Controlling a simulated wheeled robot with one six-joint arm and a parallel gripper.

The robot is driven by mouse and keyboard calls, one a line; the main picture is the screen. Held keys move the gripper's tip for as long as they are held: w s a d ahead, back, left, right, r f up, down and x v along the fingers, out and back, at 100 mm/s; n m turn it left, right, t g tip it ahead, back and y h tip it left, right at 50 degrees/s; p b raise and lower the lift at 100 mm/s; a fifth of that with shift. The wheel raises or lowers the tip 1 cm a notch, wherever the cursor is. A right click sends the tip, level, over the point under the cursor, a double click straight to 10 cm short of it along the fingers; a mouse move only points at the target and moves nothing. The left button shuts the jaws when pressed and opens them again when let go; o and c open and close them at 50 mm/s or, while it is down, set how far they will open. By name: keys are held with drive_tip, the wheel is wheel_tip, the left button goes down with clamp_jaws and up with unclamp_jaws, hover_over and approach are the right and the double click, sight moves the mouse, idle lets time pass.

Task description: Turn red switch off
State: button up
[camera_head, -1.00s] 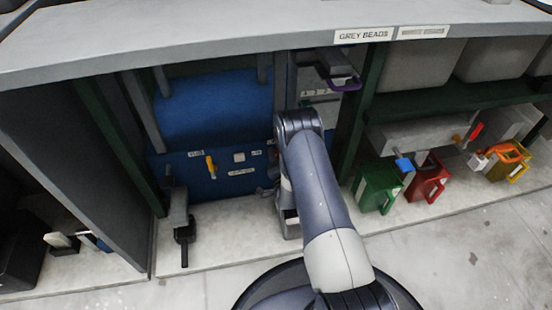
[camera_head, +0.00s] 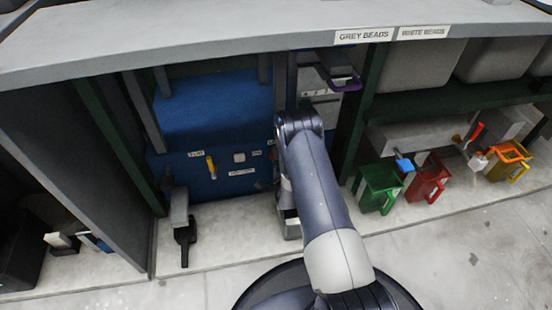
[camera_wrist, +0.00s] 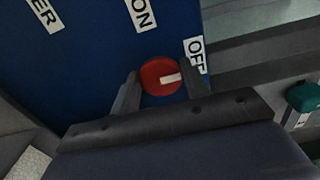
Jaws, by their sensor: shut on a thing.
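The red switch (camera_wrist: 158,71) is a round red knob with a white pointer mark on a blue panel (camera_wrist: 90,75). It shows in the wrist view, between the two fingers of my gripper (camera_wrist: 160,82), which is shut on it. The white mark points right, toward the OFF label (camera_wrist: 196,57). The ON label (camera_wrist: 140,14) lies above the knob, a little to the left. In the head view my arm hides the switch, and the blue panel (camera_head: 220,186) shows to the left of the arm.
A yellow handle (camera_head: 210,167) and a white button (camera_head: 239,157) sit on the panel left of my arm. A dark-handled tool (camera_head: 183,230) stands at the left. Green (camera_head: 378,188), red (camera_head: 430,180) and orange (camera_head: 508,160) containers stand at the right. Open floor lies in front.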

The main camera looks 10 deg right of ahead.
idle(0.3)
drive_tip(key=o, duration=0.9)
drive_tip(key=shift+o, duration=0.2)
drive_tip(key=s+p, duration=0.3)
drive_tip(key=s, duration=0.8)
drive_tip(key=shift+p, duration=0.3)
drive_tip(key=shift+w, duration=0.2)
drive_tip(key=w+b, duration=0.3)
drive_tip(key=w, duration=0.7)
drive_tip(key=shift+w+b, duration=0.3)
drive_tip(key=shift+w, duration=0.05)
drive_tip(key=shift+s, duration=0.15)
